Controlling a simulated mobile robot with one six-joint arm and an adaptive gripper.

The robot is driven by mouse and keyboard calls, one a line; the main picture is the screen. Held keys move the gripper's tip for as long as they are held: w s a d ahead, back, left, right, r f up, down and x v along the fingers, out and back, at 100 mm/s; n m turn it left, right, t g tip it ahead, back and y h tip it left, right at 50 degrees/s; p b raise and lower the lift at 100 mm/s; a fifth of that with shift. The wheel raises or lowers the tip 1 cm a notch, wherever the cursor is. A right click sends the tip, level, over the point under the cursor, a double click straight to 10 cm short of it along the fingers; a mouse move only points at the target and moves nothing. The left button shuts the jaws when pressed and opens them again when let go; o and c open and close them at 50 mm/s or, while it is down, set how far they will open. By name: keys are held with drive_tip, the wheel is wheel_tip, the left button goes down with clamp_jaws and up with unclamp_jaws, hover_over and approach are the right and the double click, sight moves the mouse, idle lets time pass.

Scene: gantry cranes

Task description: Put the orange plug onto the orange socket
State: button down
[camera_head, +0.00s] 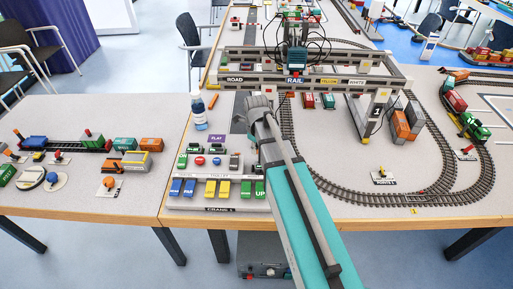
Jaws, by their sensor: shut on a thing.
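My arm reaches up from the lower right, and its dark grey end with my gripper (252,103) is above the table, at the back of the control panel. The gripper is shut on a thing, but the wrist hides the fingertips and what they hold. A small orange piece (213,101) lies left of the gripper, near the bottle. It is too small to tell whether it is the orange plug or the orange socket. I cannot make out another plug or socket for certain.
A clear bottle (198,112) stands left of my gripper. The panel (215,187) with coloured buttons lies in front. A grey gantry crane (310,82) with signs spans the table behind. Toy tracks (357,207) curve on the right. Toy wagons (136,162) are on the left table.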

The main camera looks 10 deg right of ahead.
drive_tip(key=shift+w, duration=0.1)
drive_tip(key=w+a+f+b, duration=0.1)
drive_tip(key=w+f+b, duration=0.1)
drive_tip(key=w, duration=0.1)
drive_tip(key=w+a+f+b, duration=0.2)
drive_tip(key=w, duration=0.2)
drive_tip(key=w+a+f+b, duration=0.2)
drive_tip(key=w, duration=0.2)
drive_tip(key=shift+w+a+f, duration=0.1)
drive_tip(key=shift+w+f, duration=0.15)
drive_tip(key=shift+w+a+f+b, duration=0.1)
drive_tip(key=shift+w+a+b, duration=0.15)
drive_tip(key=shift+w+b, duration=0.1)
drive_tip(key=shift+f, duration=0.2)
drive_tip(key=shift+f+b, duration=2.4)
drive_tip(key=shift+b, duration=0.15)
drive_tip(key=shift+f+b, duration=0.3)
drive_tip(key=shift+b, duration=0.05)
idle(0.4)
drive_tip(key=c, duration=0.5)
unclamp_jaws()
